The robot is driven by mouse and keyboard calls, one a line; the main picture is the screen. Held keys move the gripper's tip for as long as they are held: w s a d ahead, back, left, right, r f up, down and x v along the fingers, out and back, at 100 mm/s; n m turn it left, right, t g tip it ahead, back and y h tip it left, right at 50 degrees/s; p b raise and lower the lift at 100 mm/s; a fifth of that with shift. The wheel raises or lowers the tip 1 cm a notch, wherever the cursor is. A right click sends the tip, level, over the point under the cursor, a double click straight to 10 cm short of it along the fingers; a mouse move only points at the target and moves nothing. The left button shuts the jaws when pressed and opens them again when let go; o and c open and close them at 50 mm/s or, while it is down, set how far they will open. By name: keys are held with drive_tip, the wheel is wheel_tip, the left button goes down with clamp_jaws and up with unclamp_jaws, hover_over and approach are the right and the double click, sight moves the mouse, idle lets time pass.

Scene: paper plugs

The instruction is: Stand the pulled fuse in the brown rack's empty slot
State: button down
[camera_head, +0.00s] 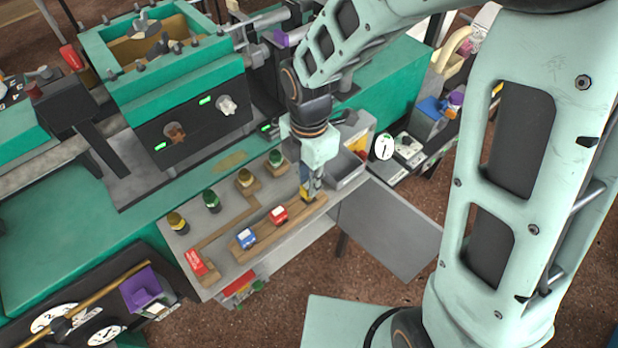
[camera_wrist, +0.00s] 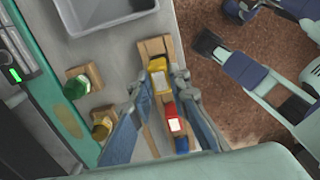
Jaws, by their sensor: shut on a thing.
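My gripper (camera_head: 312,192) points down at the right end of the long brown rack (camera_head: 264,227) and is shut on a yellow fuse (camera_head: 304,188). In the wrist view, the yellow fuse (camera_wrist: 158,80) with a pale label stands between the fingertips (camera_wrist: 158,84), over the rack's end (camera_wrist: 153,46). I cannot tell whether its foot is in a slot or just above it. A red fuse (camera_head: 278,214) and a blue fuse (camera_head: 246,237) stand in the rack to the left. The slot under the yellow fuse is hidden.
Green and yellow round plugs stand on small wooden blocks behind the rack, one green plug (camera_head: 211,200) among them. A red labelled block (camera_head: 197,262) is at the front left. A grey bin (camera_head: 346,168) is close right of my gripper. A teal machine (camera_head: 180,100) stands behind.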

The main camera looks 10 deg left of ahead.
drive_tip(key=shift+f+b, duration=0.55)
drive_tip(key=shift+f, duration=0.4)
drive_tip(key=c, duration=1.7)
unclamp_jaws()
drive_tip(key=shift+c, duration=0.2)
drive_tip(key=shift+r, duration=0.2)
drive_tip(key=shift+r+p, duration=3.35)
drive_tip(key=shift+r, duration=0.05)
